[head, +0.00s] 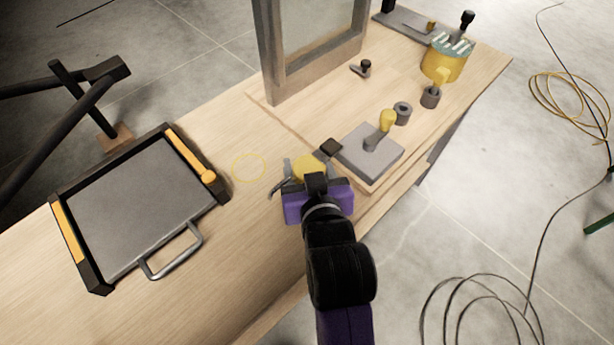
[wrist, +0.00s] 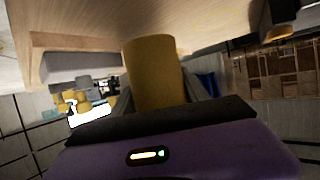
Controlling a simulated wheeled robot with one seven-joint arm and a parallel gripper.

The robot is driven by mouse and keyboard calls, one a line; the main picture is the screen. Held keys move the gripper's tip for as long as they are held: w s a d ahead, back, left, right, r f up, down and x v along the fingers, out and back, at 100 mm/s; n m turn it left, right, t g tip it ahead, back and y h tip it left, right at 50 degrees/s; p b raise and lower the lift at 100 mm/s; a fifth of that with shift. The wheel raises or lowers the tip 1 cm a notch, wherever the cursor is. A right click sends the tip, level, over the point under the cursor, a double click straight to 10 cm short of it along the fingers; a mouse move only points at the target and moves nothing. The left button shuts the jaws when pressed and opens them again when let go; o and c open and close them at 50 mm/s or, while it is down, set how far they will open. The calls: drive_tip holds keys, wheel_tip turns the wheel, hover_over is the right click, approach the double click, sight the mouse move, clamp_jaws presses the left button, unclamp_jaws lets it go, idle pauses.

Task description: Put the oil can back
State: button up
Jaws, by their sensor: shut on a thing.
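The yellow oil can (head: 309,168) is between the fingers of my gripper (head: 308,172), over the workbench near its front edge. In the wrist view the can (wrist: 155,72) is a plain yellow cylinder with a grey finger on each side. My gripper is shut on it. My gripper's purple body hides part of the can in the head view, and I cannot tell whether the can touches the bench. A thin yellow ring outline (head: 249,168) is marked on the bench, left of the can and apart from it.
A grey tray (head: 140,205) with black and orange edges and a handle lies to the left. A grey plate with a yellow-knobbed lever (head: 370,152) is close on the right. A framed pane (head: 315,45) stands behind. A yellow tin (head: 443,65) is at the far right.

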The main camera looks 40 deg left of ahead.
drive_tip(key=shift+f, duration=2.2)
drive_tip(key=shift+f, duration=0.15)
drive_tip(key=o, duration=1.6)
drive_tip(key=shift+d+r, duration=0.15)
drive_tip(key=shift+r, duration=0.05)
drive_tip(key=v, duration=1.1)
drive_tip(key=shift+s+d, duration=0.25)
drive_tip(key=shift+s, duration=0.05)
